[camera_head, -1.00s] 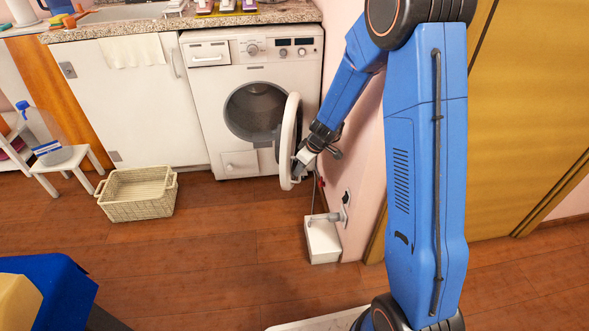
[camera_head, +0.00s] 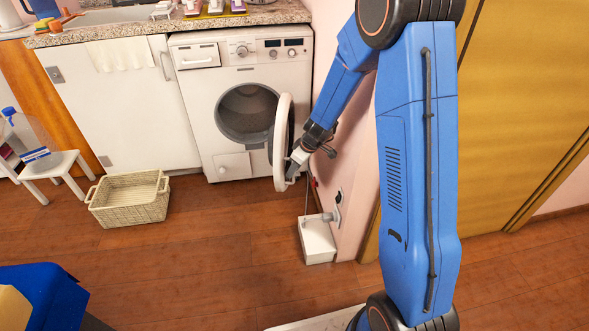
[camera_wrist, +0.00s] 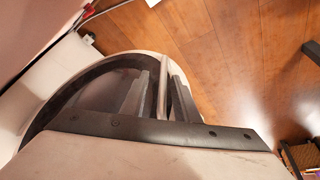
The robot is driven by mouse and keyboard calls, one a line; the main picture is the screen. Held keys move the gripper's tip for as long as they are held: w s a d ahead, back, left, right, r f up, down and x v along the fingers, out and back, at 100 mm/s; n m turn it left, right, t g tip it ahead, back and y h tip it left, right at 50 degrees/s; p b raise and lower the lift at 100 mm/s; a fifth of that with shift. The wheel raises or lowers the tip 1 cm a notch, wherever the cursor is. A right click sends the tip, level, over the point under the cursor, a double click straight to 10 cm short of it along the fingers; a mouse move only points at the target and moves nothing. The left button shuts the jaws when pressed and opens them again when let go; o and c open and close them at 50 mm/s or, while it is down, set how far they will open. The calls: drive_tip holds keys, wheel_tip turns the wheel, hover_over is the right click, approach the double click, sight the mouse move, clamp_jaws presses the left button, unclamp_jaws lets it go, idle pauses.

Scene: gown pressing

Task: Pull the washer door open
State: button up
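The white washer (camera_head: 205,85) stands under the counter at the back. Its round door (camera_head: 280,145) is swung well out from the drum opening (camera_head: 247,113), with its white rim seen nearly edge-on. My gripper (camera_head: 292,165) is at the lower right, free side of the door. In the wrist view, my gripper (camera_wrist: 162,95) has one finger on each side of the door rim (camera_wrist: 163,80), close against it. The dark inner ring and glass of the door (camera_wrist: 95,90) show at left there. The exact finger contact is hard to see in the head view.
A white box (camera_head: 318,243) stands on the floor below the gripper by that wall. The wooden floor (camera_head: 215,255) in front is clear.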

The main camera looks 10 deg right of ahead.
drive_tip(key=v, duration=0.7)
drive_tip(key=shift+r, duration=0.25)
drive_tip(key=shift+d, duration=0.1)
drive_tip(key=shift+r, duration=0.1)
